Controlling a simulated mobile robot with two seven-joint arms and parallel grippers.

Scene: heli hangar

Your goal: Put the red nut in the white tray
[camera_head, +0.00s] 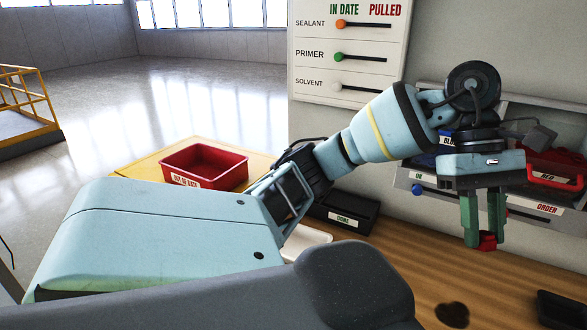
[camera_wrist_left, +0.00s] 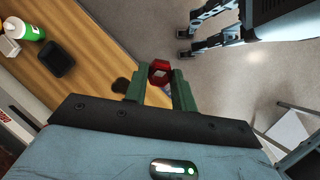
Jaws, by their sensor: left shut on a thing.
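My left gripper (camera_head: 484,236) is shut on the red nut (camera_head: 488,242) and holds it above the wooden bench. In the left wrist view the nut (camera_wrist_left: 159,72) is a six-sided ring between the two green fingertips. The white tray (camera_head: 308,239) lies on the bench in the middle of the head view, well to the left of the gripper. My own arm hides part of the tray. My right gripper does not show.
A black "DONE" tray (camera_head: 343,212) stands beside the white tray. A red "OUT OF DATE" bin (camera_head: 205,166) sits on a yellow surface at left. Labelled bins (camera_head: 553,167) hang at the wall on the right. A small black dish (camera_wrist_left: 57,58) and green bottle (camera_wrist_left: 32,30) stand on the bench.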

